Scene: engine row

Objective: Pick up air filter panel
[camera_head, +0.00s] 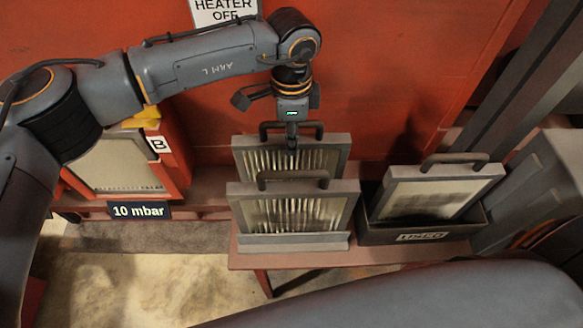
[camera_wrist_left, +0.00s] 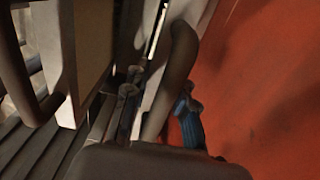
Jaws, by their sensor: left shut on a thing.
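Two grey-framed air filter panels with pleated faces and dark top handles stand one behind the other on a red stand. My left gripper (camera_head: 292,135) points down at the rear panel (camera_head: 292,160) and is shut on its handle (camera_head: 312,128). The rear panel's lower part is hidden by the front panel (camera_head: 295,214), whose handle is free. In the left wrist view a dark curved handle (camera_wrist_left: 173,80) rises close to the gripper, and a blue piece shows beside it. My right gripper is not in view.
A third, paler panel (camera_head: 435,193) leans in a dark labelled bin (camera_head: 420,234) on the right. An orange housing marked B (camera_head: 172,165) and a "10 mbar" sign (camera_head: 139,210) are on the left. The red wall (camera_head: 385,90) is close behind.

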